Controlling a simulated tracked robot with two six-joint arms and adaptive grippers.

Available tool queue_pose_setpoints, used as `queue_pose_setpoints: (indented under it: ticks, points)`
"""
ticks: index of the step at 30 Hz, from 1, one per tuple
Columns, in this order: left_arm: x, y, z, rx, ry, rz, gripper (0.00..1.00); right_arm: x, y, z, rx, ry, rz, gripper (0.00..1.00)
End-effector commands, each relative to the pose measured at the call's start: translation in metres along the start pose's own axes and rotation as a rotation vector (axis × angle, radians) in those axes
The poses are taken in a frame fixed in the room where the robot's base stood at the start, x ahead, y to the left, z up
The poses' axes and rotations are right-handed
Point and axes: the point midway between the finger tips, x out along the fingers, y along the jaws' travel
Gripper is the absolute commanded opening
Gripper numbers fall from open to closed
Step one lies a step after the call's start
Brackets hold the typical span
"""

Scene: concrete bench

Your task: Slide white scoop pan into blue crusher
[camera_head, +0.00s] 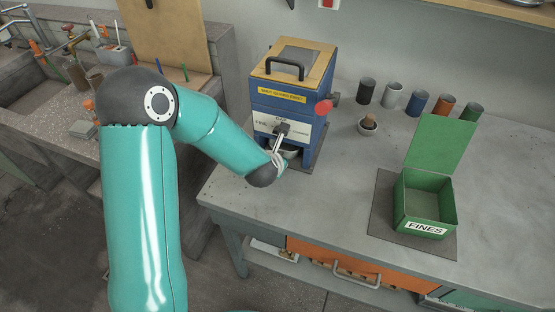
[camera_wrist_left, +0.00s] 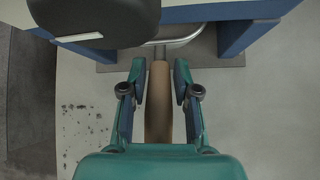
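The blue crusher (camera_head: 267,105) stands at the back of the bench, with a yellow top and a black handle. The white scoop pan (camera_head: 290,151) is at the crusher's lower opening, mostly hidden by my left arm. In the left wrist view, the pan's pale rim (camera_wrist_left: 184,39) lies between the crusher's blue feet, and its brown handle (camera_wrist_left: 159,105) points out toward me. My left gripper (camera_wrist_left: 161,72) is open, with one finger on each side of the handle and narrow gaps showing. My right gripper is not in view.
A green bin (camera_head: 425,199) labelled FINES stands open on a dark mat to the right. Several coloured cups (camera_head: 416,103) line the wall. A small bowl (camera_head: 368,126) sits before them. The bench between crusher and bin is clear. A sink (camera_head: 40,95) is at the left.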

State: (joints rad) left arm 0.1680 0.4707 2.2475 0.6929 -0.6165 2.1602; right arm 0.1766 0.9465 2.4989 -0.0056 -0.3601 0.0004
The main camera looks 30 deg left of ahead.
Motion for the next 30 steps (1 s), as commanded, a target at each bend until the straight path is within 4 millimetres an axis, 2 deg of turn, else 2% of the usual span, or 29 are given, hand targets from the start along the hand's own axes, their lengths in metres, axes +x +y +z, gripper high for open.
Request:
queue_pose_setpoints:
  ticks: [1,4,8,9,14,24,30]
  points:
    - [0.0,0.0,0.0,0.0,0.0,0.0,0.17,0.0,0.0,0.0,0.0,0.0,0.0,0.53]
    - [0.0,0.0,0.0,0.0,0.0,0.0,0.0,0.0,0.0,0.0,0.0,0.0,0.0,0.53]
    - [0.0,0.0,0.0,0.0,0.0,0.0,0.0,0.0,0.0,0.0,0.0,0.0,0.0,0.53]
    - [0.0,0.0,0.0,0.0,0.0,0.0,0.26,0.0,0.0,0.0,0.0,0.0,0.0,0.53]
    - [0.0,0.0,0.0,-0.001,0.0,0.0,0.52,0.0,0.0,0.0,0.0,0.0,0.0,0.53]
    - [-0.002,0.001,0.0,-0.001,0.0,0.001,0.52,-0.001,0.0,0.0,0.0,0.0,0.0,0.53]
    - [-0.021,0.001,0.001,-0.001,-0.003,0.0,0.52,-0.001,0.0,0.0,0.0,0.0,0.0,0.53]
